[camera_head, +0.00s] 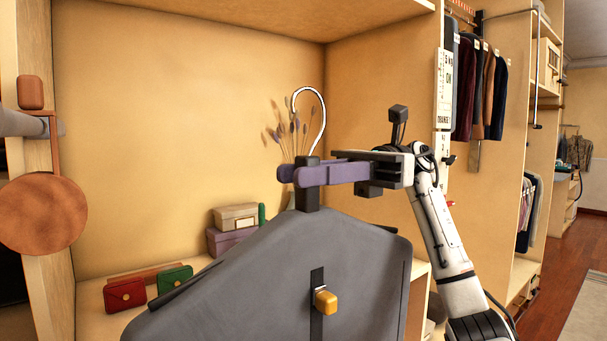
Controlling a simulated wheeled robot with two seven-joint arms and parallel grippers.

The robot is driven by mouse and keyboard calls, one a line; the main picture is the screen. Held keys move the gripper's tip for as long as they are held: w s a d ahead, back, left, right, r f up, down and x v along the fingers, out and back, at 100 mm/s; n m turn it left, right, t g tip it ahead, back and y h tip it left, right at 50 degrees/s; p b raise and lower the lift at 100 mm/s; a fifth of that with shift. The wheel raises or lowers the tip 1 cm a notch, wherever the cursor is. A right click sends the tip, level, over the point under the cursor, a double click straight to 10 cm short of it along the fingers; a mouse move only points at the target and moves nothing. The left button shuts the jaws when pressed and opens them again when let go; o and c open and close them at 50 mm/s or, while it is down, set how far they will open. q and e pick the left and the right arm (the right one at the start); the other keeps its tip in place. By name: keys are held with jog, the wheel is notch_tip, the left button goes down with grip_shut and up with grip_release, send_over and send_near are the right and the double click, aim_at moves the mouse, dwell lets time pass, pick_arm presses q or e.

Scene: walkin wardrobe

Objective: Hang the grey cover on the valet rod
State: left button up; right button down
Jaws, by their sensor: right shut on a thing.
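The grey cover (260,275) is a garment bag hanging in front of me, its lower part cut off by the frame edge. It has a dark neck (307,195), a pale curved hook (322,105) on top and a yellow tag (326,300) on its front. My right gripper (303,173), with purple fingers, is shut on the neck below the hook. The hook is free and touches no rod. A grey bar (22,124) enters at the left edge; I cannot tell whether it is the valet rod. My left gripper is not in view.
A shelf behind the cover holds a red purse (125,294), a green purse (175,279), stacked boxes (235,217) and dried flowers (287,130). A brown disc (43,215) hangs at the left. Clothes (482,90) hang at the right; floor (550,285) is open there.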

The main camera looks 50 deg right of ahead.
jog(key=shift+s+d+r, duration=0.35)
jog(key=shift+s+r, duration=0.1)
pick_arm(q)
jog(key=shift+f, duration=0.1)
